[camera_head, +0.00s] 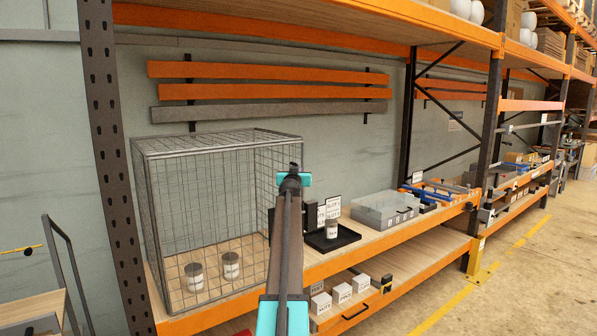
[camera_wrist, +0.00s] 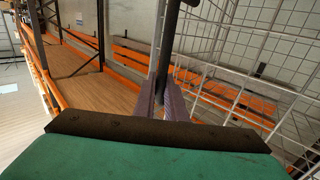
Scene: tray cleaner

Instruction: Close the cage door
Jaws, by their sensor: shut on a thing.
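A grey wire-mesh cage (camera_head: 218,142) stands on the wooden shelf at the left in the head view. My arm reaches up to its right front corner and hides part of that corner. In the wrist view my gripper (camera_wrist: 162,82) has its two purple-grey fingers close together on a dark upright bar (camera_wrist: 171,40). White mesh (camera_wrist: 235,60) spreads beside and behind the bar. The bar appears to belong to the cage door. I cannot tell how far the door stands from its frame.
Two labelled canisters (camera_head: 194,277) (camera_head: 231,265) stand inside the cage. Right of my arm are a black tray (camera_head: 322,244) with another canister (camera_head: 332,228) and a clear-lidded box (camera_head: 377,212). White boxes (camera_head: 342,293) sit on the lower shelf. A dark rack post (camera_head: 112,160) rises left of the cage.

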